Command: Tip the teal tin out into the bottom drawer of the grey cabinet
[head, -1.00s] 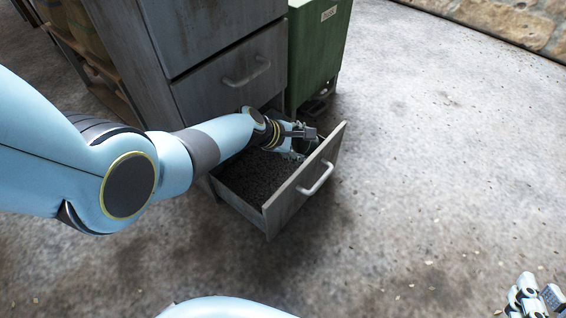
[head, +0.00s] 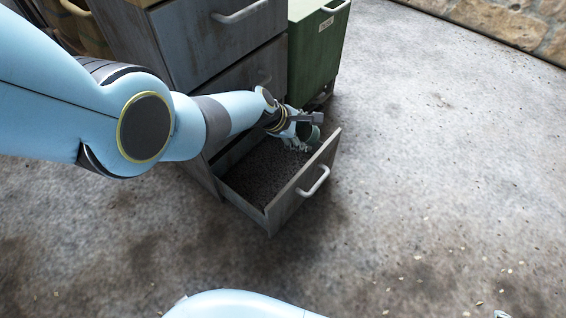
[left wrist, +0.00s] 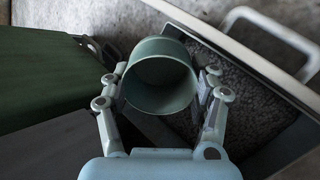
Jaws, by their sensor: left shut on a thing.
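The teal tin (left wrist: 160,84) is held between the fingers of my left gripper (left wrist: 160,95), which is shut on its sides. In the left wrist view its open mouth faces the camera and I see no contents inside. In the head view the gripper (head: 303,130) and the tin (head: 311,132) are over the far right part of the bottom drawer (head: 277,219), partly hidden by the hand. This drawer of the grey cabinet (head: 185,55) is pulled open; its floor is dark and speckled. Only a sliver of my right gripper (head: 501,314) shows at the bottom edge.
A green cabinet (head: 313,60) stands close to the right of the grey one. The drawer's front panel with its handle (head: 313,182) sticks out over the concrete floor. The upper drawers are shut. The floor to the right is clear, with small pale bits scattered on it.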

